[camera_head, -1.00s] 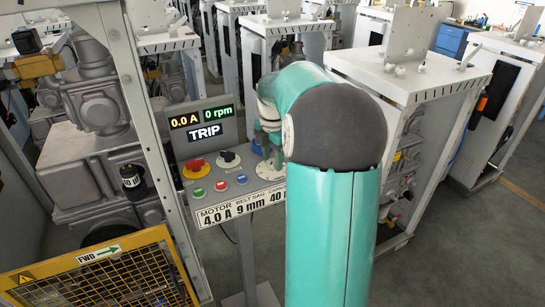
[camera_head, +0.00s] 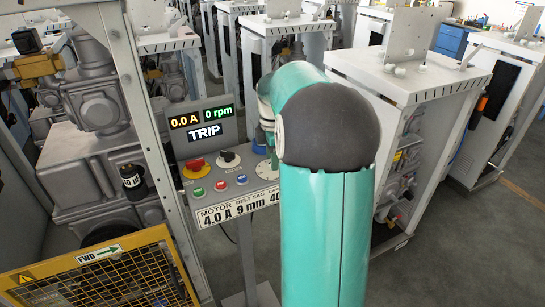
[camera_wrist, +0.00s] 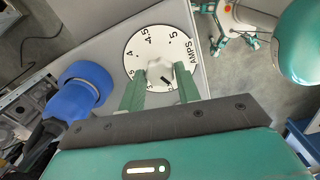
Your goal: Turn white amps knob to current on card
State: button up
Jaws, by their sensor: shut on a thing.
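The white amps knob (camera_wrist: 184,72) sits on a round white dial (camera_wrist: 146,50) in the wrist view. The dial reads AMPS, with 4, 4.5 and 5 legible along its rim. My gripper (camera_wrist: 161,72) has one green finger on each side of the knob and is shut on it. A short black mark shows between the fingers; I cannot tell which number it points to. In the head view a sliver of the dial (camera_head: 264,170) shows beside my arm, which hides the knob and fingers.
The display (camera_head: 203,122) reads 0.0 A, 0 rpm and TRIP. A red emergency button (camera_head: 195,165), a black knob (camera_head: 227,157) and several coloured buttons sit left of the dial. A yellow guard (camera_head: 100,272) is lower left.

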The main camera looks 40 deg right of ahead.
jog(key=m, duration=0.4)
jog(key=shift+m, duration=0.3)
jog(key=m, duration=0.3)
jog(key=shift+m, duration=0.3)
jog(key=m, duration=0.4)
jog(key=shift+m, duration=0.3)
jog(key=m, duration=0.3)
jog(key=shift+m, duration=0.3)
jog(key=m, duration=0.4)
jog(key=shift+m, duration=0.3)
jog(key=m, duration=0.3)
jog(key=shift+m, duration=0.3)
jog(key=m, duration=0.7)
jog(key=shift+r, duration=0.1)
